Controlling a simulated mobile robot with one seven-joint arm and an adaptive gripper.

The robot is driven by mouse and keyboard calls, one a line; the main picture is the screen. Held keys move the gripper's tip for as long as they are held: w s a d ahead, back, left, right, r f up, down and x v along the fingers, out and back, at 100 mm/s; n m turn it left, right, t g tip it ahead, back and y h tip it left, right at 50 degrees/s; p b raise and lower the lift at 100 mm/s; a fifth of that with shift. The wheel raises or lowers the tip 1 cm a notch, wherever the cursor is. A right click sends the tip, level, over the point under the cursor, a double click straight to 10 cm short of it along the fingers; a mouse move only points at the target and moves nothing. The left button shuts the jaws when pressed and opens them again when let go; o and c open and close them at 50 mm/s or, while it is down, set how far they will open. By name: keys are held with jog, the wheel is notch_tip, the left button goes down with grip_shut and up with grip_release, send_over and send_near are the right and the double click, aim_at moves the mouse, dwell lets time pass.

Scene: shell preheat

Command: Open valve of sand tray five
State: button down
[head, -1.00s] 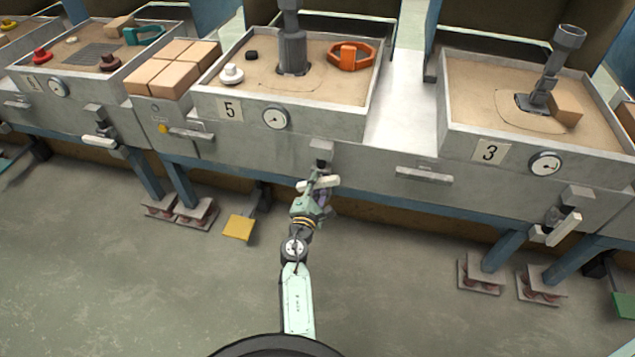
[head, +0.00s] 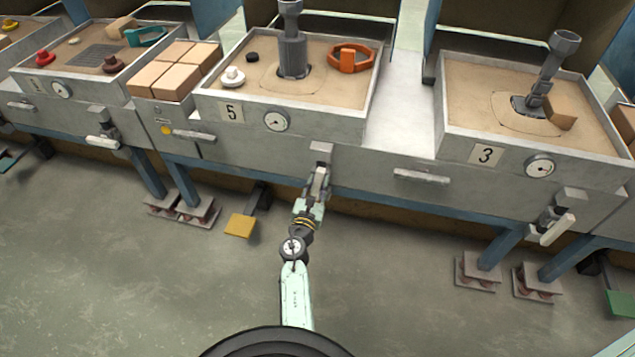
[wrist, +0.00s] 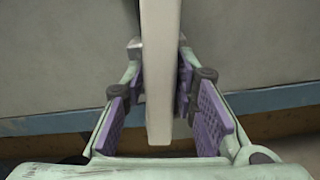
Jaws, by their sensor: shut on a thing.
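Sand tray five (head: 320,103) stands at the top middle of the head view, marked by a plate with a 5 (head: 232,112). Below its front is a grey valve block (head: 321,150) with a cream lever handle (head: 320,178). The handle runs steeply up and down in the picture. My gripper (head: 317,186) is shut on this handle. In the wrist view the handle (wrist: 160,60) runs lengthwise between the purple pads of my gripper (wrist: 162,85). The pads partly hide behind the handle.
A round gauge (head: 276,119) sits on tray five's front. A yellow pedal (head: 239,225) is on the floor at left. Sand tray three (head: 465,130) stands at right with its own lever valve (head: 557,228). The floor around my arm is clear.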

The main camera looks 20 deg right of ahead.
jog(key=shift+n, duration=0.8)
jog(key=c, duration=1.4)
grip_release()
jog(key=shift+c, duration=0.2)
jog(key=v, duration=0.7)
jog(key=shift+s+a, duration=0.2)
